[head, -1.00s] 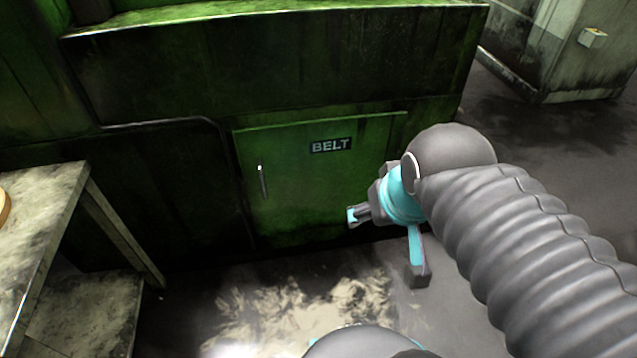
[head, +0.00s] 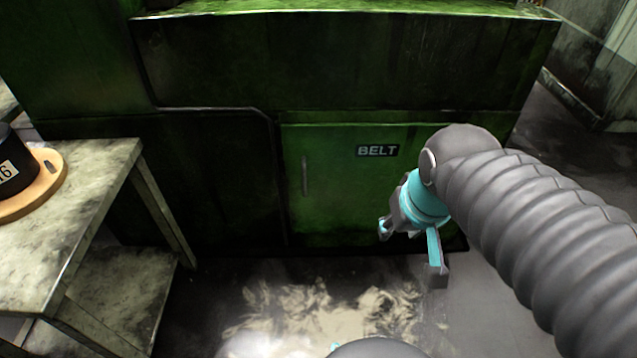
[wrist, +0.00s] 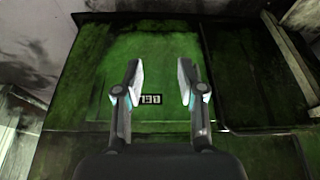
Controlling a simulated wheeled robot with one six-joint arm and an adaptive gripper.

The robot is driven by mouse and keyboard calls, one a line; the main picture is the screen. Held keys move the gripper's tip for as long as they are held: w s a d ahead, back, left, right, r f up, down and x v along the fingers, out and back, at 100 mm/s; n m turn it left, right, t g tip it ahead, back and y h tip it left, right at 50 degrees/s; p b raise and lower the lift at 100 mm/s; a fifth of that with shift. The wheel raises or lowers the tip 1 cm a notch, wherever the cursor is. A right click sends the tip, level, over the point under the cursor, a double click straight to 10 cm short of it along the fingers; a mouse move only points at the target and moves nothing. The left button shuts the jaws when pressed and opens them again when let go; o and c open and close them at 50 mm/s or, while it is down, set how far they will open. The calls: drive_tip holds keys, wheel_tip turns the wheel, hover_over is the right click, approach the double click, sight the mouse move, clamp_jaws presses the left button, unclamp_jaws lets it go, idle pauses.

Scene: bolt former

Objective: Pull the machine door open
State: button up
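The green machine door (head: 340,210) with a BELT label (head: 377,151) is low on the machine front and looks shut. Its slim upright handle (head: 304,176) is near the door's left edge. My gripper (head: 384,230) is in front of the door's lower right part, to the right of and lower than the handle, and apart from it. In the wrist view, my gripper (wrist: 158,82) has its two fingers spread with nothing between them. The door (wrist: 155,50) is behind them, with the label (wrist: 149,98) upside down. I cannot make out the handle there.
A worn metal table (head: 75,210) with a lower shelf stands at the left. It carries a round wooden board (head: 50,178) with a dark container (head: 12,165). The floor (head: 320,310) before the door looks clear. A grey cabinet (head: 590,65) is at the far right.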

drive_tip(key=w+a+f+n+g+b, duration=0.1)
drive_tip(key=w+a+f, duration=0.5)
drive_tip(key=w, duration=0.4)
drive_tip(key=w+a+f+n+g+b, duration=0.1)
drive_tip(key=w+a+f+b, duration=0.1)
drive_tip(key=w+a+f, duration=0.6)
drive_tip(key=t, duration=0.2)
approach(305, 179)
drive_tip(key=shift+m+y, duration=0.3)
drive_tip(key=shift+m, duration=0.1)
drive_tip(key=x, duration=0.5)
drive_tip(key=b+x, duration=0.1)
drive_tip(key=x, duration=0.5)
drive_tip(key=shift+w+d+f, duration=0.15)
drive_tip(key=shift+d+f, duration=0.05)
drive_tip(key=shift+f, duration=0.05)
clamp_jaws()
